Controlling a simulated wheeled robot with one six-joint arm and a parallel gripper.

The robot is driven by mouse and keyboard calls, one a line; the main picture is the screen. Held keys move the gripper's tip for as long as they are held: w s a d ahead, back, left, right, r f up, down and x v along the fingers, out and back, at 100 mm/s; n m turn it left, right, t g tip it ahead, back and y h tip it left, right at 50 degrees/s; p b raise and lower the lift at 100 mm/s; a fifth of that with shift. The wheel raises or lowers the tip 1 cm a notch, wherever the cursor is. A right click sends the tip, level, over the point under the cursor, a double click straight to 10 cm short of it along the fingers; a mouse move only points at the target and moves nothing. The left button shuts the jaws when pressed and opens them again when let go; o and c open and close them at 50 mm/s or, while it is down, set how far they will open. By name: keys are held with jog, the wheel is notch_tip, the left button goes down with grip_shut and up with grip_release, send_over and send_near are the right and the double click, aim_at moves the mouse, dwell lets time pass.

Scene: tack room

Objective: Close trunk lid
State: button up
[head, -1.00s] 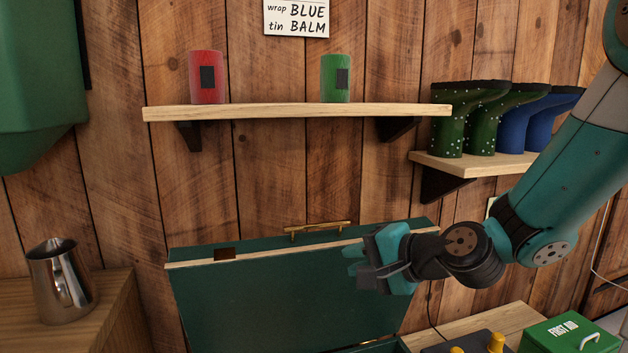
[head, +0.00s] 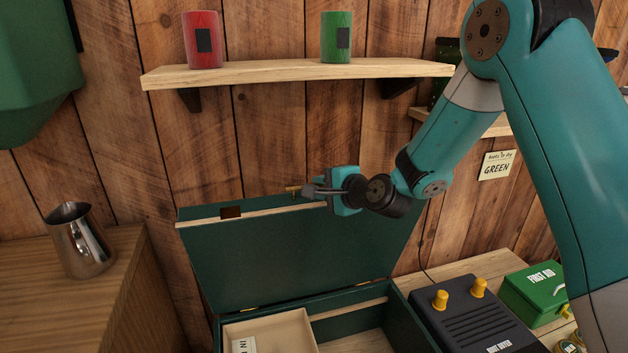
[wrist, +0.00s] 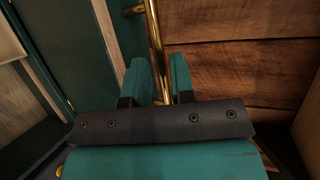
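The dark green trunk (head: 290,262) stands below the shelf against the plank wall. Its lid is raised, leaning back near the wall, with a pale wood strip along its top edge and a brass handle (head: 292,189) there. My gripper (head: 308,190) is at the handle and hides much of it in the head view. In the wrist view the brass bar (wrist: 154,30) runs between my two teal fingers (wrist: 160,72), with a gap showing beside it. I see no firm grip on it.
Inside the trunk is a pale tray (head: 265,328). A black boot dryer (head: 470,318) and green first aid box (head: 535,290) stand right. A metal jug (head: 78,245) is on the left counter. A shelf (head: 300,73) with red and green tins hangs above.

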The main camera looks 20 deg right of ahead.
jog(key=shift+x, duration=1.65)
grip_shut()
jog(key=shift+f, duration=0.1)
